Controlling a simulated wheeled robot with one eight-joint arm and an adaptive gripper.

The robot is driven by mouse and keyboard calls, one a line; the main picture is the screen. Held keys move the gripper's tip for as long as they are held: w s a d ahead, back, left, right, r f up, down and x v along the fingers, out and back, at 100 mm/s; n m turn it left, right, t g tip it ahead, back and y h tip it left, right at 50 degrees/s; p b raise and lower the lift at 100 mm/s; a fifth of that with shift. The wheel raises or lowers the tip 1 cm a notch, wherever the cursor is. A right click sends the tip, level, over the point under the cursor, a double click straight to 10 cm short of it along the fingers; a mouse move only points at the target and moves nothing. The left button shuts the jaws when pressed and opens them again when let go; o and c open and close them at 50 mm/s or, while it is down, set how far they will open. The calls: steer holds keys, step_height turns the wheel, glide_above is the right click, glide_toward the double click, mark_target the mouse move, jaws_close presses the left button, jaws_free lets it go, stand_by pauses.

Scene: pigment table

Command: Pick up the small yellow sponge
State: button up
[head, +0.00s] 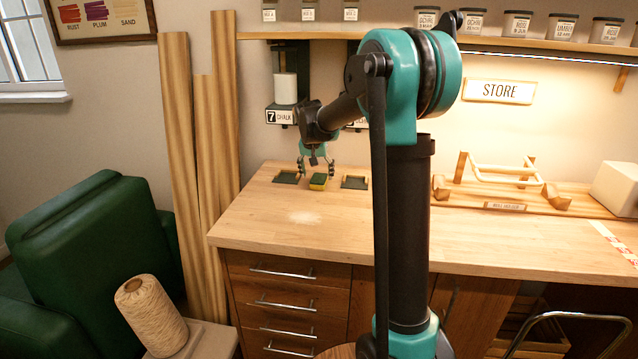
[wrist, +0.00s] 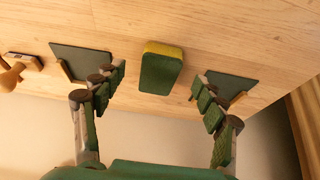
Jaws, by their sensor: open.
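The small yellow sponge (head: 318,182) lies on the wooden table, between two dark green plates. It has a green top face and a yellow side. In the wrist view the sponge (wrist: 161,68) shows between and beyond my open fingers, touching neither. My gripper (head: 316,168) is open and empty, above and just about over the sponge in the head view. In the wrist view my gripper (wrist: 160,90) has one finger on each side of the picture.
A dark plate (head: 286,177) lies left of the sponge and another plate (head: 354,181) right of it. The chalk dispenser (head: 284,100) hangs on the wall behind. A wooden rack (head: 500,183) stands at the right. The table front (head: 290,225) is clear apart from a pale powder patch.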

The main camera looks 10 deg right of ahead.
mark_target(318, 180)
steer(key=x, duration=0.4)
steer(key=shift+w+f, duration=0.25)
steer(key=shift+w, duration=0.05)
steer(key=shift+c, duration=0.4)
steer(key=c, duration=0.7)
